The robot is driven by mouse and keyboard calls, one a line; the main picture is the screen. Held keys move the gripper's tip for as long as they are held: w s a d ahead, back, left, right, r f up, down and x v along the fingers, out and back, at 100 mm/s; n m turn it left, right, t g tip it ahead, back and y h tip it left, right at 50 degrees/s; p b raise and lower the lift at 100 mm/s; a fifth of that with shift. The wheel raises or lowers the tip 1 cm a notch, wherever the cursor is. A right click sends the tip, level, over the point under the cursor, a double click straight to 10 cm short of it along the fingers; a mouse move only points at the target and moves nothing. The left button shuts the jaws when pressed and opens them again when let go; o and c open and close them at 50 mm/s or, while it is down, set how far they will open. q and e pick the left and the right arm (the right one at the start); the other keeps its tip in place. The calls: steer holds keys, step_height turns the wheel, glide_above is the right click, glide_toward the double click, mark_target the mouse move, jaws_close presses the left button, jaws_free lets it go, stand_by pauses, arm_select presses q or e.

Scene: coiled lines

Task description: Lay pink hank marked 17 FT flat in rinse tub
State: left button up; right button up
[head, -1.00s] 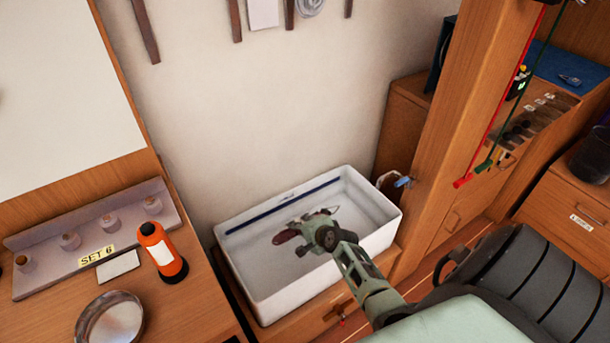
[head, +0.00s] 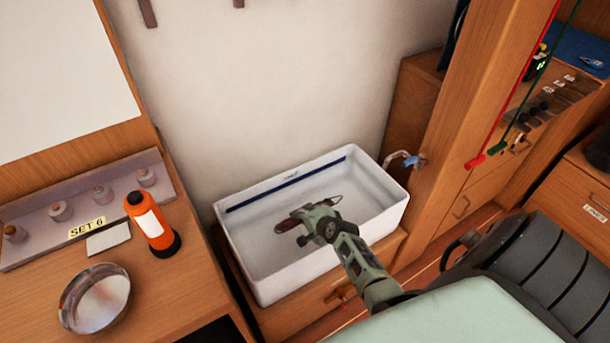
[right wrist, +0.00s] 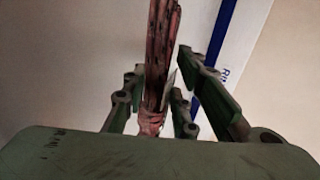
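The rinse tub (head: 262,287) is a white rectangular basin with a blue line inside its back wall. My right gripper (head: 311,218) is over the tub, low within its outline. The hank (head: 288,227) is dark pinkish-red and shows partly beside the fingers. In the right wrist view the hank (right wrist: 160,55) runs out between the two fingers, which close in on both its sides. A pale tag edge shows on it; no marking is readable. I cannot tell whether the hank touches the tub floor. My left gripper is not in view.
A tap with a blue end (head: 413,161) sits by the tub's back right corner. On the left counter stand an orange bottle (head: 150,222), a metal bowl (head: 95,297) and a rack marked SET 6 (head: 40,238). Red and green lines (head: 519,87) hang at right.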

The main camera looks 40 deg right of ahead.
steer(key=o, duration=0.5)
steer(key=shift+s, duration=0.1)
steer(key=shift+v, duration=3.7)
